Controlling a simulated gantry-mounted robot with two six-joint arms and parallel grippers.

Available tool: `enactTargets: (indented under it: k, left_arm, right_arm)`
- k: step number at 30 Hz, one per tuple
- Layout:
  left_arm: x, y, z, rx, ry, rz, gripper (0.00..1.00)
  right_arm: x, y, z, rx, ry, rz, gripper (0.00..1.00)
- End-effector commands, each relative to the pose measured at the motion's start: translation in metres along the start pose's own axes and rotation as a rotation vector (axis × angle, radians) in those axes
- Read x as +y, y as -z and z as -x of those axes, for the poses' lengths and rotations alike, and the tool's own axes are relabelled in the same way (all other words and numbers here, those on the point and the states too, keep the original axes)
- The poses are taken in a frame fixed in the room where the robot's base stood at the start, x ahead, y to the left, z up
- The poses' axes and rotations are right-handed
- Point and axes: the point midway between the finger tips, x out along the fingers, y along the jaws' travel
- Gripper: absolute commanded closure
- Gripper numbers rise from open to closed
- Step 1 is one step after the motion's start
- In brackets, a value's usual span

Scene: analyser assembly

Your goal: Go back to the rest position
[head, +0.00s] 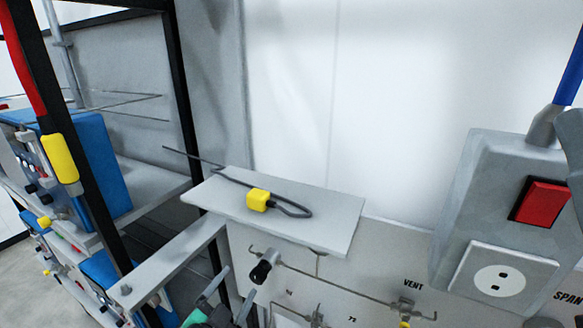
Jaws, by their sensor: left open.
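My left gripper (237,284) shows at the bottom edge, left of centre. Its two grey fingers are apart and nothing shows between them. It is in front of the panel, below the white shelf (335,227). A yellow plug (258,199) with a dark looped cable lies on that shelf, apart from the gripper.
A grey box with a red switch (540,201) and a socket (500,280) is at the right. Thin pipes and a black knob (261,272) stick out below the shelf. Blue instruments (100,165) stand in a black-framed rack at the left.

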Motion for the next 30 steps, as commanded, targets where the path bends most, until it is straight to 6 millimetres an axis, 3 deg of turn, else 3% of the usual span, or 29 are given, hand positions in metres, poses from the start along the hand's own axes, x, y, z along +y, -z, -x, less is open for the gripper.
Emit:
enactTargets:
  k: [1,5,9,13,15,18,22,30]
  left_arm:
    - [-0.024,0.028,0.007,0.055,0.049,-0.008,0.19]
    - [-0.089,0.109,0.048,0.235,0.206,0.004,0.19]
    - [-0.150,0.190,0.123,0.471,0.367,0.093,0.19]
    - [-0.188,0.244,0.208,0.712,0.472,0.220,0.19]
    - [-0.198,0.261,0.248,0.830,0.497,0.294,0.19]
    - [-0.202,0.270,0.289,0.964,0.483,0.422,0.19]
    - [-0.203,0.269,0.289,0.995,0.436,0.519,0.19]
    - [-0.203,0.269,0.288,0.996,0.431,0.527,0.19]
  right_arm:
    - [0.000,0.000,0.000,0.000,0.000,0.000,0.50]
    - [0.000,0.000,0.000,0.000,0.000,0.000,0.50]
    - [0.000,0.000,0.000,0.000,0.000,0.000,0.50]
    - [0.000,0.000,0.000,0.000,0.000,0.000,0.50]
    - [0.000,0.000,0.000,0.000,0.000,0.000,0.50]
    - [0.000,0.000,0.000,0.000,0.000,0.000,0.50]
    - [0.000,0.000,0.000,0.000,0.000,0.000,0.50]
    - [0.000,0.000,0.000,0.000,0.000,0.000,0.50]
